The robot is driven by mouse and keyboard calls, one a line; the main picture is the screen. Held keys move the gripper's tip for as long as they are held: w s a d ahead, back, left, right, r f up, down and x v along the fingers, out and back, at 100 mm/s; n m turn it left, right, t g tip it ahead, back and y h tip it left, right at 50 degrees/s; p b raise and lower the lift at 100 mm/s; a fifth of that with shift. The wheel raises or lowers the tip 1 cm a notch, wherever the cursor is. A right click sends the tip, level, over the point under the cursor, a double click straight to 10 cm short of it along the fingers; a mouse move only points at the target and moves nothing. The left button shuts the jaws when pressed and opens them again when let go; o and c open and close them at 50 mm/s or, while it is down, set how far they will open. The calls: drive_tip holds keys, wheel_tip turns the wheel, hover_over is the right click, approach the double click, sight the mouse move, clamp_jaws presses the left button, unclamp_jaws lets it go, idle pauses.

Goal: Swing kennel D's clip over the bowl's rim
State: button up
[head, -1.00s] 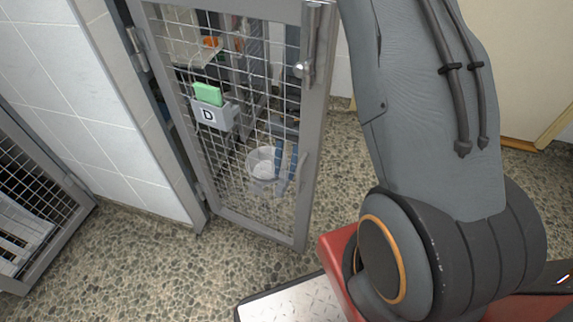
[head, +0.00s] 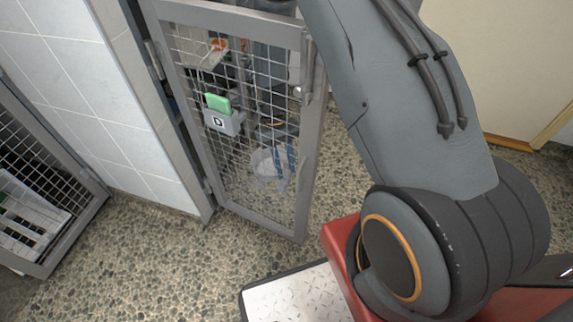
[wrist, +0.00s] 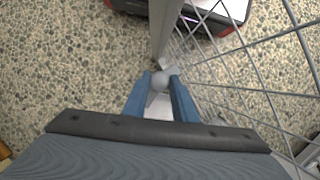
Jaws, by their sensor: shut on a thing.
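Kennel D's door (head: 275,226) is a grey mesh frame standing ajar, with a white D tag (head: 218,122) on it. A pale bowl (head: 264,166) shows through the lower mesh. My gripper's blue fingers (head: 284,163) show through the mesh at the bowl's right side. In the wrist view my gripper (wrist: 160,86) is shut on a small grey ball-ended piece, apparently the clip (wrist: 160,79), beside the door's post and mesh. The bowl's rim cannot be made out there, so I cannot tell how the clip sits against it.
A green item (head: 217,102) sits in the holder behind the D tag. Another mesh kennel door (head: 50,170) stands at the left beside a white tiled wall (head: 85,95). The speckled floor (head: 130,265) in front is clear.

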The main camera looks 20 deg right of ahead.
drive_tip(key=shift+n, duration=0.3)
drive_tip(key=o, duration=1)
drive_tip(key=shift+o, duration=0.2)
drive_tip(key=p+v, duration=0.1)
drive_tip(key=v, duration=0.6)
drive_tip(key=shift+r, duration=0.45)
drive_tip(key=shift+w+a, duration=0.1)
drive_tip(key=shift+a, duration=0.05)
